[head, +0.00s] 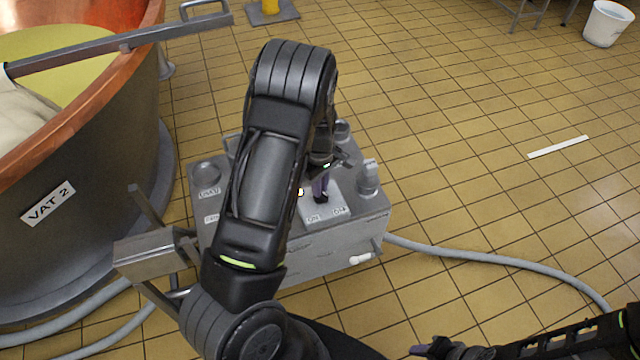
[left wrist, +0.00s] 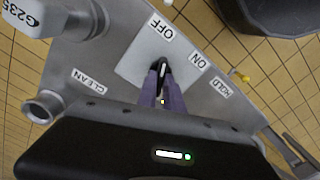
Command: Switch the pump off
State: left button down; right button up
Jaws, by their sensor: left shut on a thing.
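The grey pump box (head: 340,262) stands on the floor beside the copper vat. On its top is a light switch plate (head: 328,208), also in the left wrist view (left wrist: 135,68), with OFF and ON labels. A small black switch handle (left wrist: 162,68) with a white mark sits on the plate; I cannot tell which label it is set to. My left gripper (head: 320,188) reaches down to the plate, its fingers (left wrist: 162,92) shut on the handle. My arm hides part of the box top. My right gripper (head: 450,348) is at the bottom edge, partly seen, its jaws unclear.
VAT 2 (head: 95,200) stands close on the left, with a metal bar (head: 120,45) across it. Pipe stubs and CLEAN and HOLD labels surround the plate. A grey hose (head: 470,256) runs right across the tiles. A white bucket (head: 606,24) stands far right. The right floor is mostly clear.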

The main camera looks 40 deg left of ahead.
pick_arm(q)
jog(key=shift+n, duration=0.5)
jog(key=c, duration=1.5)
grip_release()
jog(key=shift+r, duration=0.1)
notch_tip(320, 180, up, 8)
jog(key=shift+f+p, duration=0.2)
jog(key=shift+p, duration=0.35)
